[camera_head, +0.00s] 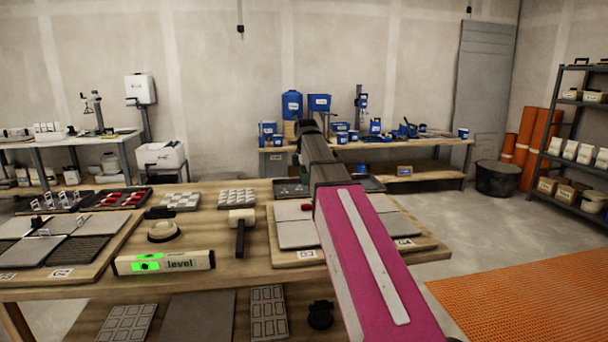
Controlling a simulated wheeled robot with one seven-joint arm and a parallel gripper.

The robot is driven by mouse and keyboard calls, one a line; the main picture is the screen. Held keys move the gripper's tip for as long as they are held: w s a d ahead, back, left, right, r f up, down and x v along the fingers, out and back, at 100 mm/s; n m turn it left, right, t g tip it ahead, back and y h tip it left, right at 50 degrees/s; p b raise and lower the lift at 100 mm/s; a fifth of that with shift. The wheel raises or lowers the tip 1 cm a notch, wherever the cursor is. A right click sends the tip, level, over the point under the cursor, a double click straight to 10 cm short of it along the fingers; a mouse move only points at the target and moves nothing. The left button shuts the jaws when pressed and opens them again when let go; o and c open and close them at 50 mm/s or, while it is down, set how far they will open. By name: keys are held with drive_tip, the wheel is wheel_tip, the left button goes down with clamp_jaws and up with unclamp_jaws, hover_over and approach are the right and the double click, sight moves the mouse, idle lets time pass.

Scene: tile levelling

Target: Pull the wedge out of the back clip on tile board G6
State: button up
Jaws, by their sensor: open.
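A tile board (120,245) with grey and dark tiles lies at the left of the near workbench, with small white clips standing near its back left. A second tile board (436,250) lies to the right, partly hidden behind my arm. A small red piece (306,207), possibly a wedge, shows at its back, beside the arm. My pink and dark arm reaches forward over the right board. Its gripper fingers do not show.
A spirit level (165,262), a round suction cup (163,231) and a mallet (240,228) lie between the boards. Trays of white clips (62,201) and red wedges (118,200) stand at the back left. Orange matting (530,290) covers the floor at right.

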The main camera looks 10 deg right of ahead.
sight(306, 205)
wheel_tip(306, 205, down, 11)
drive_tip(key=shift+r, duration=0.2)
idle(0.3)
clamp_jaws()
idle(0.4)
